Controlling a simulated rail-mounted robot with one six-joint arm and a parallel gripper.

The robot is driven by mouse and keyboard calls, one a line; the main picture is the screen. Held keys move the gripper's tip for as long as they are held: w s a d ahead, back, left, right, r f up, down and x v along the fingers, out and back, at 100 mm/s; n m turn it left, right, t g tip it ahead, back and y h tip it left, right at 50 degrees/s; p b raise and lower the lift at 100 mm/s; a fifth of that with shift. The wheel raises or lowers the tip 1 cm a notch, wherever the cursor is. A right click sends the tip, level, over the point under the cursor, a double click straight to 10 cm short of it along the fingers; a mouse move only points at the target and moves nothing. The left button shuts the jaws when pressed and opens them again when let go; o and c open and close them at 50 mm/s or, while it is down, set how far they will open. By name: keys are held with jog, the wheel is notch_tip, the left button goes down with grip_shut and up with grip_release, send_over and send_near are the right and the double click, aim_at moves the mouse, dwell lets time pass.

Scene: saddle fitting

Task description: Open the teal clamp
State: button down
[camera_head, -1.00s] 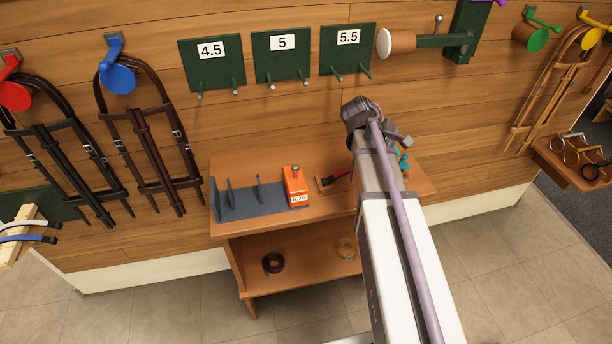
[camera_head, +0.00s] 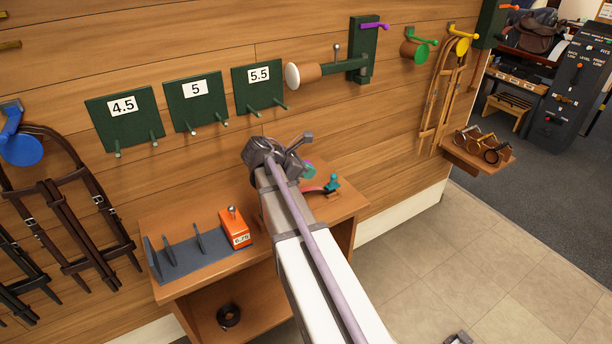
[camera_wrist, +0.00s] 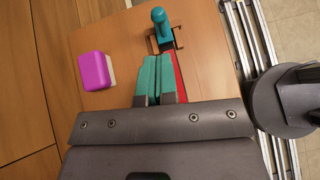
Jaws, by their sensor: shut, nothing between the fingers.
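The teal clamp (camera_wrist: 162,27) shows in the wrist view as a teal lever on a small brown bracket at the far end of a red strap (camera_wrist: 178,78). In the head view the teal clamp (camera_head: 332,183) sits on the right part of the wooden bench, with the strap running left from it behind my arm. My gripper (camera_wrist: 156,60) is shut and empty. Its two green-padded fingers lie side by side, pointing at the clamp, with their tips just short of the lever in the picture. Whether they touch it cannot be told. In the head view my wrist mostly hides the fingers.
A magenta block (camera_wrist: 95,71) lies left of the fingers in the wrist view. On the bench (camera_head: 190,288) stand a grey rack (camera_head: 185,262) and an orange box (camera_head: 235,230). Numbered green boards (camera_head: 195,103) and a wooden roller (camera_head: 308,73) hang on the wall behind.

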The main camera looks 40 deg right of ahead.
jog(key=b+x, duration=0.2)
jog(key=x, duration=0.3)
jog(key=shift+f+b, duration=0.3)
jog(key=shift+s+d+f, duration=0.15)
jog(key=shift+d+f, duration=0.05)
jog(key=shift+d, duration=0.35)
jog(key=shift+r, duration=0.15)
